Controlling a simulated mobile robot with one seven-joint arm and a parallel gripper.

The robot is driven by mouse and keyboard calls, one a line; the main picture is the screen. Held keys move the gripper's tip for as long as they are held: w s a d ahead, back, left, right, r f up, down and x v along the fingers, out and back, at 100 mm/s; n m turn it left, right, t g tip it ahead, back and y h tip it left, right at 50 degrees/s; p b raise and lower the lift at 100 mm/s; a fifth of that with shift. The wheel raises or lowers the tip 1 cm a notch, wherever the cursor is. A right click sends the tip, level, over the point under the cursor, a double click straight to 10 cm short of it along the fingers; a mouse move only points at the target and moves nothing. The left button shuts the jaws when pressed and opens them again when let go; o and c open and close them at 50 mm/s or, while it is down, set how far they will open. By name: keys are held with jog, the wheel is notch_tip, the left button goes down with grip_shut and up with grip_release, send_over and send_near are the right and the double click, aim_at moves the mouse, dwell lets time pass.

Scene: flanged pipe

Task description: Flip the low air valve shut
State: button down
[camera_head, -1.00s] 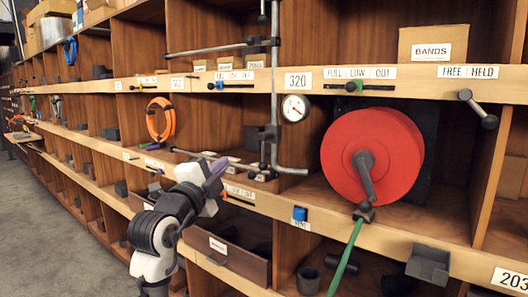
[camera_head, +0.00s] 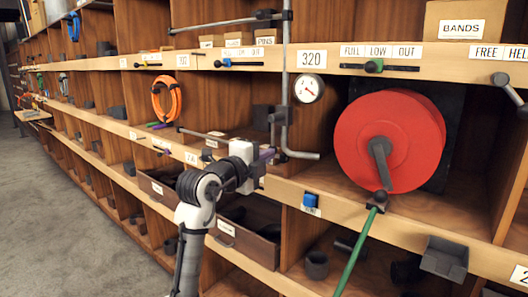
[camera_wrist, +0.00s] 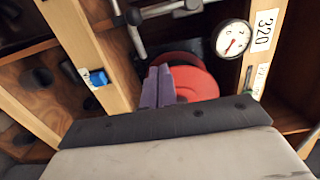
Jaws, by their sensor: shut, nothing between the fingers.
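A grey vertical air pipe (camera_head: 285,75) runs down the shelf front and bends right at its low end. A dark block-like fitting (camera_head: 268,117) sits on its lower part; I cannot tell a valve handle's position there. In the wrist view the shut, empty fingers (camera_wrist: 158,86) point toward the red reel. The pipe's low end (camera_wrist: 138,38) and a dark fitting (camera_wrist: 133,16) show up and left of them. Contact cannot be told.
A round gauge (camera_head: 307,89) hangs beside the pipe. An open drawer (camera_head: 245,240) juts out below. The floor at left is clear.

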aim_at(272, 145)
jog(key=w+p, duration=0.1)
jog(key=w, duration=0.2)
jog(key=w+d+p, duration=0.1)
jog(key=w+p, duration=0.1)
jog(key=w, duration=0.1)
jog(key=w+p, duration=0.1)
jog(key=w, duration=0.2)
jog(key=shift+w+d, duration=0.15)
jog(key=shift+d, duration=0.05)
jog(key=shift+f, duration=0.15)
jog(key=shift+m+b, duration=0.3)
jog(key=shift+b, duration=0.1)
jog(key=shift+w+a+b, duration=0.1)
jog(key=shift+a+b, duration=0.05)
jog(key=shift+b, duration=0.15)
